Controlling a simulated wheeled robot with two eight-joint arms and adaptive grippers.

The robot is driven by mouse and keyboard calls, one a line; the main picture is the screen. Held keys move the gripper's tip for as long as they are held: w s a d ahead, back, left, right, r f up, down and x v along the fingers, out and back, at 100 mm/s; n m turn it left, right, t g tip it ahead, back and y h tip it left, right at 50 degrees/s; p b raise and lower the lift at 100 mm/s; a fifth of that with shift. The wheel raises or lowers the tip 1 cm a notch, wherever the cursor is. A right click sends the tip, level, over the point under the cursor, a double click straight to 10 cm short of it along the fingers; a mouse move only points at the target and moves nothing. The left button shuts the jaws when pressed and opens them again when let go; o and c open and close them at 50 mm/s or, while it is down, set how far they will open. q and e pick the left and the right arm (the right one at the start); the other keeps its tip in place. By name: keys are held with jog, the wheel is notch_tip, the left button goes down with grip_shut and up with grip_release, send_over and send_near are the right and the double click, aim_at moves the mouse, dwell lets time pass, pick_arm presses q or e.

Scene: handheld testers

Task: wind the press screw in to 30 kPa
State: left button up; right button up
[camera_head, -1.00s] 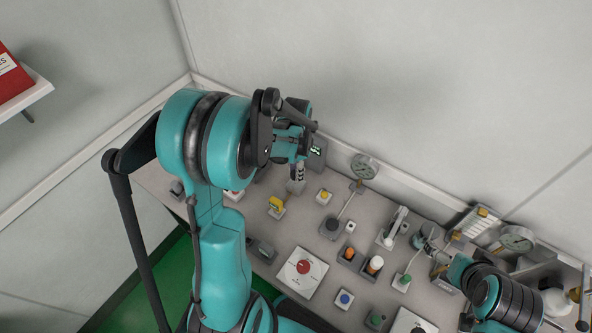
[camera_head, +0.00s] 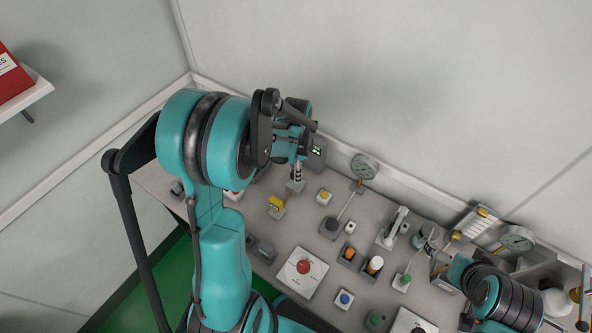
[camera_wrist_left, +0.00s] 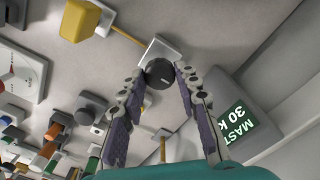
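The press screw shows in the left wrist view as a round black knob (camera_wrist_left: 160,74) on a pale grey block (camera_wrist_left: 153,48). My left gripper (camera_wrist_left: 160,70) has one fingertip on each side of the knob, seemingly closed against it. In the head view my left gripper (camera_head: 297,160) points down over the back of the bench and its fingers are partly hidden by my arm. Beside it stands a display box (camera_wrist_left: 236,115) with a dark green screen, cut off by the finger, reading "MAST" and "30 k". My right gripper (camera_head: 436,252) is at the right, its fingers too small to read.
A dial gauge (camera_head: 364,166) stands at the back wall behind the bench (camera_head: 240,215). A yellow part (camera_head: 276,203) on a block is left of centre. A red knob on a white plate (camera_head: 303,267) and several small testers fill the front. A second gauge (camera_head: 517,238) is at the right.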

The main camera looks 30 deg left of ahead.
pick_arm(q)
jog(key=o, duration=0.4)
jog(key=shift+r, duration=0.15)
notch_tip(320, 180, up, 12)
jog(key=shift+f, duration=0.1)
dwell(0.5)
jog(key=s+d+n+t, duration=0.2)
jog(key=s+d+n, duration=0.1)
jog(key=s, duration=0.1)
jog(key=s+d+r+n+t, duration=0.1)
jog(key=s+d+n+t, duration=0.1)
jog(key=s+d+n, duration=0.1)
jog(key=s+d+r+n+t, duration=0.1)
jog(key=s+d+n+t, duration=0.2)
jog(key=s+d+n, duration=0.1)
jog(key=shift+s+d+r, duration=0.1)
jog(key=shift+s+d, duration=0.2)
jog(key=shift+s, duration=0.2)
